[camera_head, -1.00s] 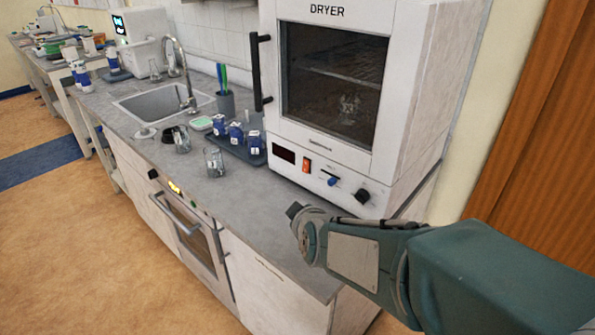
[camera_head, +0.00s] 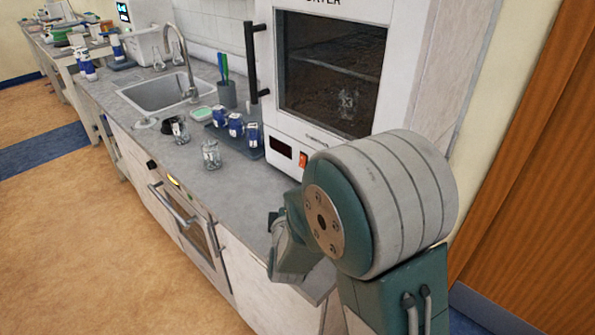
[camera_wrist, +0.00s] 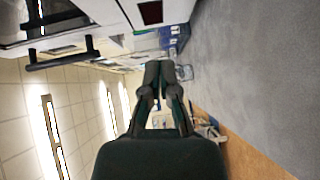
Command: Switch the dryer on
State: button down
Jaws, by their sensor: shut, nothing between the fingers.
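The white dryer (camera_head: 412,70) stands on the grey counter with its windowed door closed. Its lower front panel has a dark display (camera_head: 280,146) and an orange-red switch (camera_head: 303,159). My arm hides the knobs to the right of the switch. The wrist view is turned on its side; the dark display (camera_wrist: 150,12) shows at the top and the door handle (camera_wrist: 60,52) at upper left. The switch cannot be made out there. My gripper (camera_wrist: 158,66) is shut and empty, above the counter in front of the dryer. In the head view my arm mostly hides it.
A tray with blue-labelled bottles (camera_head: 236,125) and a glass beaker (camera_head: 211,153) stand on the counter left of the dryer. A sink (camera_head: 162,91) lies farther back. The oven (camera_head: 187,222) is below the counter. The floor (camera_head: 90,230) at left is clear.

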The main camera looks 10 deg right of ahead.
jog(key=x, duration=1)
jog(key=shift+w+d, duration=0.15)
jog(key=w+d, duration=0.1)
jog(key=d, duration=0.1)
jog(key=shift+w+d+f, duration=0.15)
jog(key=shift+w+d, duration=0.2)
jog(key=shift+d, duration=0.05)
jog(key=shift+w+d, duration=0.1)
jog(key=shift+d, duration=0.1)
jog(key=shift+w+d+f, duration=0.15)
jog(key=shift+w+d, duration=0.05)
jog(key=shift+d, duration=0.1)
jog(key=shift+s, duration=0.1)
